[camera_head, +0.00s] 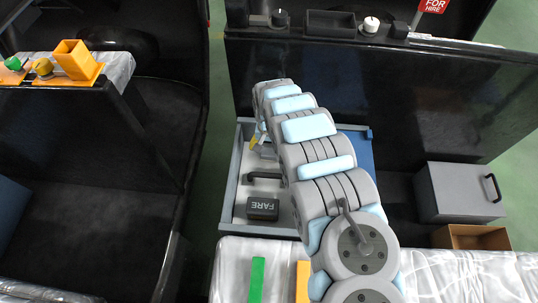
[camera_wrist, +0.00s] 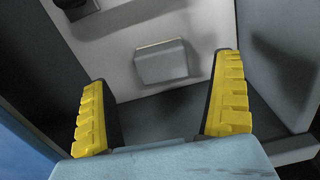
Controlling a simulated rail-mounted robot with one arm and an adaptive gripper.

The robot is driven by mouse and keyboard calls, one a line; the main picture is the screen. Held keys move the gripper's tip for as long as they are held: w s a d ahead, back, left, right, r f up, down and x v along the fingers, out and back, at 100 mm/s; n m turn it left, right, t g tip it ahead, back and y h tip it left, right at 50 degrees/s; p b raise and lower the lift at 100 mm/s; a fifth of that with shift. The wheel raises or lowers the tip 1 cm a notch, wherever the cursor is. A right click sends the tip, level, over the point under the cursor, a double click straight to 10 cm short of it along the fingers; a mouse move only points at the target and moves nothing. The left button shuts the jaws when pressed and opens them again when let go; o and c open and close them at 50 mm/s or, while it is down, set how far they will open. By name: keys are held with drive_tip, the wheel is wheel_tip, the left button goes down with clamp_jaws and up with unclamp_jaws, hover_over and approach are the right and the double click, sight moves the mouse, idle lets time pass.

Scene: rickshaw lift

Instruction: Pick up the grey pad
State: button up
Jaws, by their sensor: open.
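A small grey block that looks like the grey pad (camera_wrist: 162,62) lies on a light grey floor in the wrist view. It is ahead of my gripper, between the lines of its two fingers. My gripper (camera_wrist: 162,105) is open, its yellow-padded fingers wide apart with nothing between them. The block looks beyond the fingertips, and I see no contact. In the head view my gripper's yellow finger (camera_head: 256,139) shows at the far end of my arm, over the shallow grey tray (camera_head: 229,185). My arm covers much of that tray, and I cannot make out the pad clearly there.
A black FARE box (camera_head: 263,208) and a black handle (camera_head: 265,177) are in the tray's left part. A grey case (camera_head: 458,192) and an open brown box (camera_head: 470,237) stand at right. A tall dark panel (camera_head: 420,95) rises behind the tray.

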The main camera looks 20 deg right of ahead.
sight(269, 153)
drive_tip(key=shift+f+b, duration=1.65)
drive_tip(key=shift+f, duration=0.95)
drive_tip(key=shift+c, duration=0.2)
drive_tip(key=c, duration=1.2)
